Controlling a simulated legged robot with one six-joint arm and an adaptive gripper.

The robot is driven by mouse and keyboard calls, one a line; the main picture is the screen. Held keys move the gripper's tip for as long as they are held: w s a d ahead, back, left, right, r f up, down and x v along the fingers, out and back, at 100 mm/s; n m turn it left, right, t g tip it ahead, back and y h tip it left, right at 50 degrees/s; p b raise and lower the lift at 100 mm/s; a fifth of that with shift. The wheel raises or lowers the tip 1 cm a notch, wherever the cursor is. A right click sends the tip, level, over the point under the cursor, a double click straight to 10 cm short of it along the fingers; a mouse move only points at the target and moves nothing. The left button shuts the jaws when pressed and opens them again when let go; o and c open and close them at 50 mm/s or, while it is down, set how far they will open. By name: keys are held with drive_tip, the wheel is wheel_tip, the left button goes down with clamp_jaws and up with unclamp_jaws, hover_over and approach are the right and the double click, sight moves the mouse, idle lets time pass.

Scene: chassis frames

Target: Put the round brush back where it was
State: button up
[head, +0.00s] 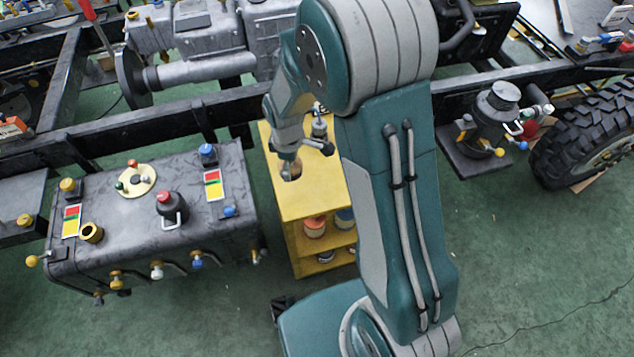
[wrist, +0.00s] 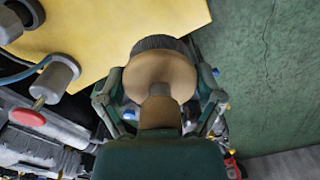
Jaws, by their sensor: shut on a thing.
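The round brush (wrist: 160,72) has a pale wooden head, a short handle and dark bristles. My gripper (wrist: 160,92) is shut on it, with a finger on either side in the wrist view. In the head view my gripper (head: 288,150) points down in front of the yellow cabinet's top (head: 318,198), and the brush (head: 290,170) shows as a small brown shape below it. In the wrist view the bristles overlap the edge of the yellow surface (wrist: 110,30). Whether they touch it I cannot tell.
The cabinet's shelves hold an orange-topped tin (head: 314,227) and a blue one (head: 345,217). A dark tank (head: 120,225) with valves stands left of the cabinet. The black chassis rail (head: 235,108) runs behind.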

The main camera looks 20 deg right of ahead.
drive_tip(key=s+a+r+n, duration=0.1)
drive_tip(key=s+a+n, duration=0.3)
drive_tip(key=s+n, duration=0.45)
drive_tip(key=n, duration=0.2)
hover_over(317, 185)
wheel_tip(317, 185, down, 10)
drive_tip(key=shift+r, duration=0.1)
drive_tip(key=shift+f, duration=1.55)
drive_tip(key=o, duration=0.9)
drive_tip(key=shift+f, duration=0.1)
